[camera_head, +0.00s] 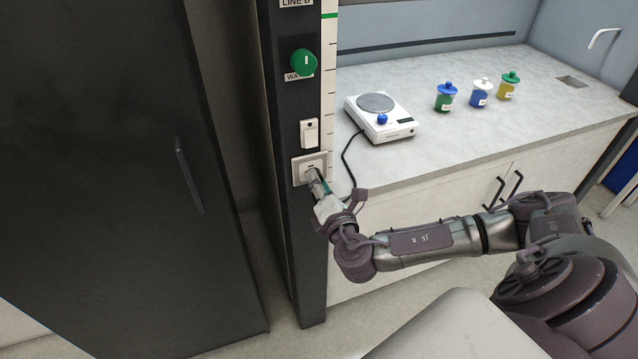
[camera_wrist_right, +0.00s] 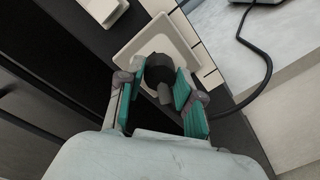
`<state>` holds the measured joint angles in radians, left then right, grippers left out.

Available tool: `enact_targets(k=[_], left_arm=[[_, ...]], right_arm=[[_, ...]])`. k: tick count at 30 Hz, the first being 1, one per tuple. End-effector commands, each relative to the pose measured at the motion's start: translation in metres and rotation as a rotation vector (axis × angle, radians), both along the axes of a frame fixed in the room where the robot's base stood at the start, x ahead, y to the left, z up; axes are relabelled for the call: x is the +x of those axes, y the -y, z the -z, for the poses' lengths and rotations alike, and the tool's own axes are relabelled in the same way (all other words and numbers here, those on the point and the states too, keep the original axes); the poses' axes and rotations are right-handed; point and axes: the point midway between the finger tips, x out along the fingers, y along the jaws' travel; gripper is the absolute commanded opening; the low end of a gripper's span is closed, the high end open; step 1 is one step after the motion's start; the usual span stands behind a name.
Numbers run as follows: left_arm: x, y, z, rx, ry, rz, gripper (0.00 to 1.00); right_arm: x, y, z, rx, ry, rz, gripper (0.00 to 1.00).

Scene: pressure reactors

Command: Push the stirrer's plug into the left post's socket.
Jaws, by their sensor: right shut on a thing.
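The left post (camera_head: 285,230) is dark and carries a white socket (camera_head: 303,163) below a white switch. My right gripper (camera_head: 316,185) is at this socket, its tip just in front of the plate. In the right wrist view the dark plug (camera_wrist_right: 160,72) is between the teal-padded fingers of my gripper (camera_wrist_right: 158,92). The plug covers the middle of the socket plate (camera_wrist_right: 140,45); how deep it sits cannot be told. The stirrer (camera_head: 382,118), white with a round grey plate and blue knob, stands on the counter. My left gripper is not in view.
The stirrer's black cable (camera_head: 345,158) hangs over the edge of the grey counter (camera_head: 440,150) and loops beside the gripper in the wrist view (camera_wrist_right: 268,65). Three lidded jars (camera_head: 480,93) stand farther back. A green knob (camera_head: 303,62) is higher on the post. A dark cabinet (camera_head: 110,170) stands left.

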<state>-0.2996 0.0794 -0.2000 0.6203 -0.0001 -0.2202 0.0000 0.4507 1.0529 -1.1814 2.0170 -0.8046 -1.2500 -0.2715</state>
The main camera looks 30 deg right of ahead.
Motion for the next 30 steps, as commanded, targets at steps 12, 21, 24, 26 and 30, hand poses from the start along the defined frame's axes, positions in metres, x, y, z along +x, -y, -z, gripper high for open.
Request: enact_targets(k=[12,21,24,26,30], left_arm=[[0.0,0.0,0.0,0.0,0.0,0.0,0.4],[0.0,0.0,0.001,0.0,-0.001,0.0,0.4],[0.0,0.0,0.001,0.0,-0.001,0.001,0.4],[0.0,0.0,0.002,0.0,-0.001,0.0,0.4],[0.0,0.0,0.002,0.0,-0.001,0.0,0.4]], right_arm=[[0.001,0.0,0.0,0.0,0.001,0.001,0.05],[0.006,0.001,0.0,0.0,0.001,0.0,0.05],[0.008,0.002,0.0,0.0,0.001,0.0,0.05],[0.01,0.002,0.0,0.0,0.001,0.0,0.05],[0.01,0.002,0.0,-0.001,0.001,-0.001,0.54]])
